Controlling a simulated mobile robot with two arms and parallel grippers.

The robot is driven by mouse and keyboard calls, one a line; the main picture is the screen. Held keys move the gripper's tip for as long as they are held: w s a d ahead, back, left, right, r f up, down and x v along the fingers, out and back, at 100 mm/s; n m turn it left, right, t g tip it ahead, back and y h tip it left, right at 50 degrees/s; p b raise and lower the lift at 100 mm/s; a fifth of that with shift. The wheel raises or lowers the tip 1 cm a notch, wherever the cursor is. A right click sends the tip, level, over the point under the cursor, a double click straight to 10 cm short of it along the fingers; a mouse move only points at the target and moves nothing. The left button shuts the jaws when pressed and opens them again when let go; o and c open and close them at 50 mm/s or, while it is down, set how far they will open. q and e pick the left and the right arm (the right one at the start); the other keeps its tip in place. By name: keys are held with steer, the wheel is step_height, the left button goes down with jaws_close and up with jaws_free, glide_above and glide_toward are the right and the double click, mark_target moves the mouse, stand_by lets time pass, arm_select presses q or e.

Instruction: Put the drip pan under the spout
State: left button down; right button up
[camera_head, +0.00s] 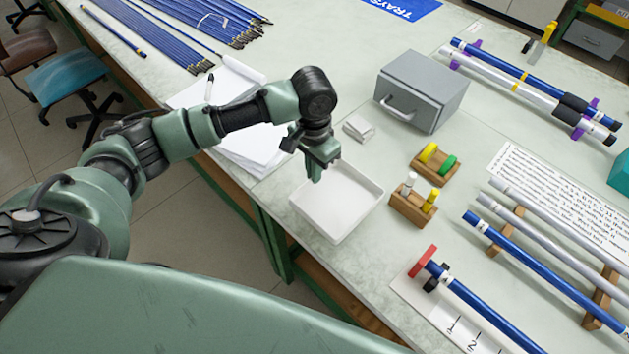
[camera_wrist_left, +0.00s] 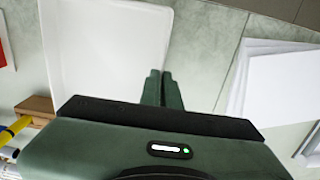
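The drip pan appears to be the shallow white square tray (camera_head: 350,203) lying on the bench near its front edge. It also fills the upper left of the left wrist view (camera_wrist_left: 105,50). My left gripper (camera_head: 316,178) points down at the pan's left rim. In the left wrist view its two fingers (camera_wrist_left: 162,86) are nearly together, with the rim running between them, so it looks shut on the rim. The pan appears to rest flat on the bench. I cannot make out a spout in either view. My right gripper is not in view.
A grey box with a handle (camera_head: 424,88) stands behind the pan. Blue and white rods (camera_head: 500,255) rest on wooden supports at right.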

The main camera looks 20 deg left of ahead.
arm_select(q)
steer(key=shift+f, duration=2.3)
steer(key=shift+f, duration=0.1)
steer(key=c, duration=1.6)
jaws_free()
steer(key=shift+c, duration=0.2)
